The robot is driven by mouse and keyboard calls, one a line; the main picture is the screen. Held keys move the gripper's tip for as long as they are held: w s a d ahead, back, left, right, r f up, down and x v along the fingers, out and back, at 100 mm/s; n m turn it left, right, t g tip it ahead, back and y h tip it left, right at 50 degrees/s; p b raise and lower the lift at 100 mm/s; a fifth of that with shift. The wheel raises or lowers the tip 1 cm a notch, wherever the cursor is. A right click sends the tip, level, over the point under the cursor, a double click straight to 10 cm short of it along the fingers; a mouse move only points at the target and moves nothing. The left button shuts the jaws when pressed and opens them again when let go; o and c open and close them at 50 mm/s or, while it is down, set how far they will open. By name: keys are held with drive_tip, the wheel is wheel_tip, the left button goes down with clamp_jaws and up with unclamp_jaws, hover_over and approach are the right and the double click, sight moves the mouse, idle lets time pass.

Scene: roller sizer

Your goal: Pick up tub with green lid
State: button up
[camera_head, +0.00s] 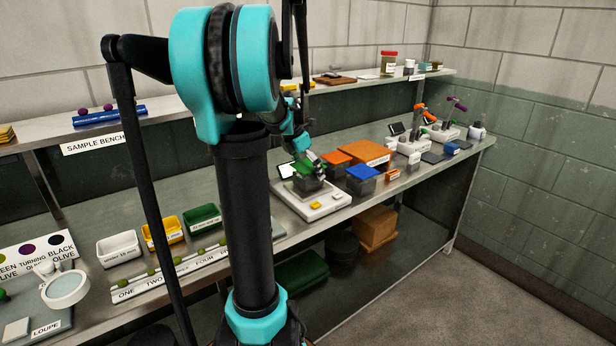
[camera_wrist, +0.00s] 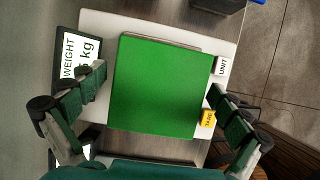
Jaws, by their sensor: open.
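The tub with the green lid (camera_wrist: 160,85) sits on a white weighing scale (camera_wrist: 100,24) in the wrist view. Its square green lid fills the middle of that view, and its sides are hidden below the lid. In the head view the tub (camera_head: 304,186) stands on the scale (camera_head: 322,206) on the bench, partly covered by my gripper (camera_head: 310,166). My gripper (camera_wrist: 155,98) is open, with one finger on each side of the lid near its lower part. I cannot tell whether the fingers touch the tub.
A tub with a blue lid (camera_head: 363,174) and one with an orange lid (camera_head: 336,158) stand close to the scale. A weight display (camera_wrist: 82,58) and a yellow button (camera_wrist: 208,119) are beside the lid. A shelf (camera_head: 350,82) runs above the bench.

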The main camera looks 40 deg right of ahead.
drive_tip(key=shift+x, duration=1.3)
drive_tip(key=shift+c, duration=0.6)
drive_tip(key=c, duration=1.3)
